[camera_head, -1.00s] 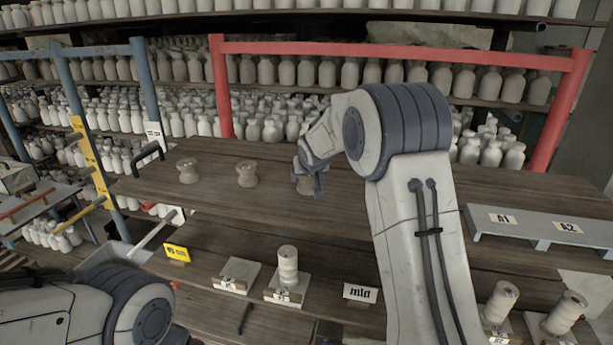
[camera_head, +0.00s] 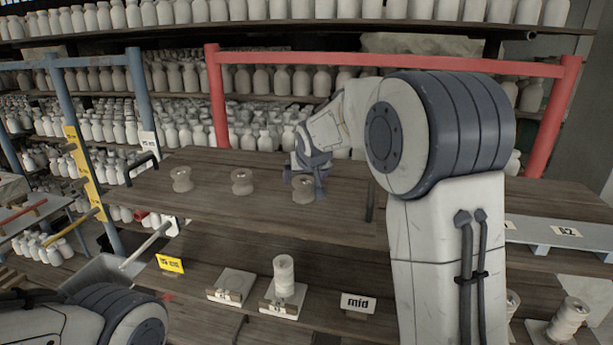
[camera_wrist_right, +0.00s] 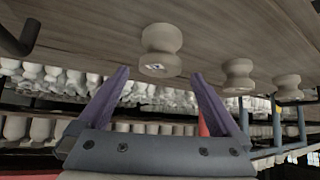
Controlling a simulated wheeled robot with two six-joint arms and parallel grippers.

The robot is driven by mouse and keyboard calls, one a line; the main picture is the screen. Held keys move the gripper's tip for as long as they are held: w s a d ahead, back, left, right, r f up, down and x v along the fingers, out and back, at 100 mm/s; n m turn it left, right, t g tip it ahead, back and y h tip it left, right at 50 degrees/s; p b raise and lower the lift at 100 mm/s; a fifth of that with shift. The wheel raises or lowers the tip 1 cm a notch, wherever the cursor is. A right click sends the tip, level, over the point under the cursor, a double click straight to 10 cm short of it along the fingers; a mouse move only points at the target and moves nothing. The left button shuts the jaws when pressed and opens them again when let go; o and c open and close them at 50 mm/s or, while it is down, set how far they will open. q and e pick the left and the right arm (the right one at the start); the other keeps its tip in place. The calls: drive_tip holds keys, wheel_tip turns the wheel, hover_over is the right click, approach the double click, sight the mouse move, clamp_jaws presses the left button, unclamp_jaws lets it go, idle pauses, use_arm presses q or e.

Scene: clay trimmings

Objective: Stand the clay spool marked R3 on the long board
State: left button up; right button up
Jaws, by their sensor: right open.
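Three pale clay spools stand upright in a row on the long wooden board (camera_head: 250,214): a left one (camera_head: 181,179), a middle one (camera_head: 242,181) and a right one (camera_head: 303,188). My right gripper (camera_head: 308,180) is at the right spool, partly behind it. In the right wrist view, its purple fingers (camera_wrist_right: 161,76) are open and empty. The nearest spool (camera_wrist_right: 161,48), with a small label too small to read, stands just beyond the fingertips, centred between them and apart from both. The R3 mark is not legible on any spool. My left gripper is out of view.
A grey riser (camera_head: 540,233) sits at right. My right forearm hides part of the board.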

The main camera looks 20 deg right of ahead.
drive_tip(key=d+v, duration=0.1)
drive_tip(key=v, duration=0.4)
drive_tip(key=s+a+f+n+g+y, duration=0.2)
drive_tip(key=s+a+f+n, duration=0.15)
drive_tip(key=s+a, duration=0.55)
drive_tip(key=s+a+f+n+g+y, duration=0.1)
drive_tip(key=s+a+f+n+g, duration=0.1)
drive_tip(key=s+a+f, duration=0.45)
drive_tip(key=s+a+f+n+g, duration=0.2)
drive_tip(key=s+f, duration=0.1)
drive_tip(key=s, duration=0.9)
drive_tip(key=s+a+f+n+g, duration=0.2)
drive_tip(key=s+a+f+g, duration=0.1)
drive_tip(key=s, duration=0.8)
drive_tip(key=f+b, duration=0.2)
drive_tip(key=b, duration=0.1)
drive_tip(key=f+b, duration=0.2)
drive_tip(key=shift+d+f+b, duration=0.2)
drive_tip(key=shift+f+b, duration=0.2)
